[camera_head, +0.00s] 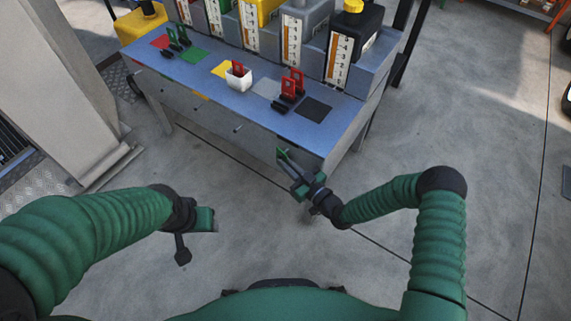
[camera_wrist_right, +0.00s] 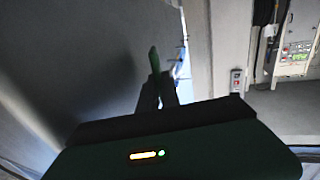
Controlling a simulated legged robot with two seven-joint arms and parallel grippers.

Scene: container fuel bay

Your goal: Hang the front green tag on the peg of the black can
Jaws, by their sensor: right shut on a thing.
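The black can (camera_head: 358,42), with a yellow cap and a numbered front strip, stands at the right end of the blue bench (camera_head: 262,108). My right gripper (camera_head: 290,163) is shut on a green tag (camera_head: 283,154), just in front of the bench's front face, below the black pad. The tag also shows upright between the fingertips in the right wrist view (camera_wrist_right: 154,58). I cannot make out the black can's peg. Another green tag (camera_head: 183,35) stands in a holder at the bench's left. My left gripper (camera_head: 206,219) is low at the left, away from the bench, its fingers unclear.
A white cup (camera_head: 238,80) with a red tag and a dark holder (camera_head: 287,98) with red tags stand on the bench. Coloured pads lie before the cans, including the black pad (camera_head: 314,109). A grey pillar (camera_head: 65,85) stands left.

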